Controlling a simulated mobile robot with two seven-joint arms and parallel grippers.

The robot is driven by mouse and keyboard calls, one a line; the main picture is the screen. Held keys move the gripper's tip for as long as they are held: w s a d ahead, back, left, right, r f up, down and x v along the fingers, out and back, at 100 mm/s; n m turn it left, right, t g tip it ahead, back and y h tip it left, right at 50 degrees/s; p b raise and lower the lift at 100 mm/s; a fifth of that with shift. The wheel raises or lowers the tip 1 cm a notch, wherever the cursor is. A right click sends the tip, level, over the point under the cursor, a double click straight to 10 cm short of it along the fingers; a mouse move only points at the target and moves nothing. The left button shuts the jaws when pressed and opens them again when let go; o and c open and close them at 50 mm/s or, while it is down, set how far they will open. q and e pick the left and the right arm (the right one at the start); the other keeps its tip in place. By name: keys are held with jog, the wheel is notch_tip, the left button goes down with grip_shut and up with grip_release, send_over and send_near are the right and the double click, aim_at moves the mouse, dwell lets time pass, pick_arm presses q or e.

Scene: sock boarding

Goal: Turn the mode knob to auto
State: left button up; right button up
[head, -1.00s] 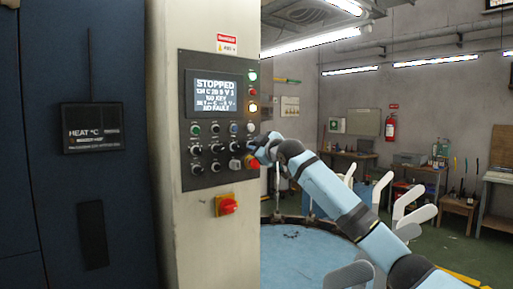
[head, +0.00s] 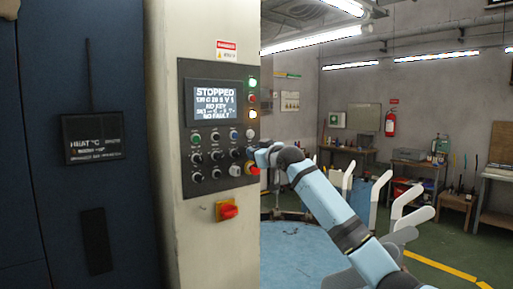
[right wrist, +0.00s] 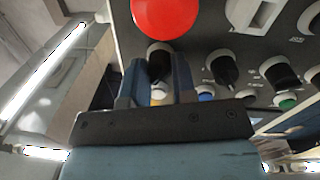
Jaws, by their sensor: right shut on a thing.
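The grey control panel (head: 218,130) stands on a pale column and carries rows of black knobs. My right gripper (head: 252,156) is at the right end of the middle knob row, just above the red push button (head: 252,168). In the right wrist view my right gripper (right wrist: 158,80) has its blue fingers on both sides of a black knob (right wrist: 159,58), shut on it. The fingers partly hide this knob, and I cannot read its label or setting. The red button (right wrist: 165,14) is close beside it. My left gripper is not in view.
The panel's screen (head: 216,103) reads STOPPED and NO FAULT. A red rotary switch (head: 228,210) on a yellow plate sits below the panel. More knobs, such as one black knob (right wrist: 222,68), lie close beside the fingers. A blue round table (head: 290,250) stands at the right.

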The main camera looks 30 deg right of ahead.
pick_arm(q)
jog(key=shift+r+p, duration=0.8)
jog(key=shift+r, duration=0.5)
pick_arm(e)
jog(key=shift+m, duration=1.4)
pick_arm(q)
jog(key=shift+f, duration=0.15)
pick_arm(e)
jog(key=o, duration=0.9)
